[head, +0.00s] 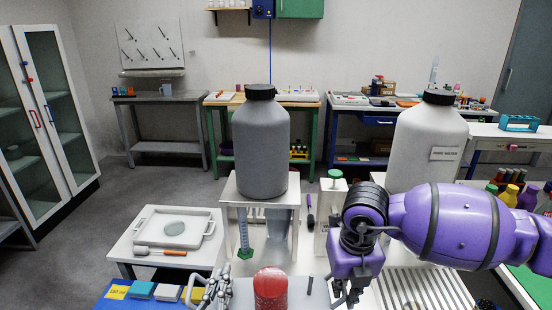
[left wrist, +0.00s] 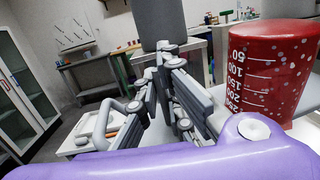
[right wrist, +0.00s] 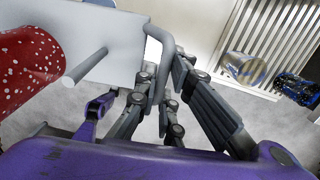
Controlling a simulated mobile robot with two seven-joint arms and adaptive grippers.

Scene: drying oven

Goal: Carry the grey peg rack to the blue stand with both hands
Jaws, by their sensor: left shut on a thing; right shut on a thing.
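The grey peg rack (head: 243,292) is at the bottom middle of the head view, partly cut off. A red speckled beaker (head: 270,289) stands upside down on it, and a bare grey peg (head: 309,285) is to its right. My left gripper (head: 212,288) is shut on the rack's left handle (left wrist: 106,118). My right gripper (head: 349,290) is shut on the right handle (right wrist: 158,50). The right wrist view also shows the rack's plate (right wrist: 108,48). A blue surface (head: 92,306) shows at the lower left; I cannot tell if it is the blue stand.
Small coloured boxes (head: 142,290) lie on the blue surface. A white tray (head: 160,238) is on a side table at left. A large grey bottle (head: 261,145) on a white stand is straight ahead. A white bottle (head: 425,140) and a slatted rack (head: 425,288) are at right.

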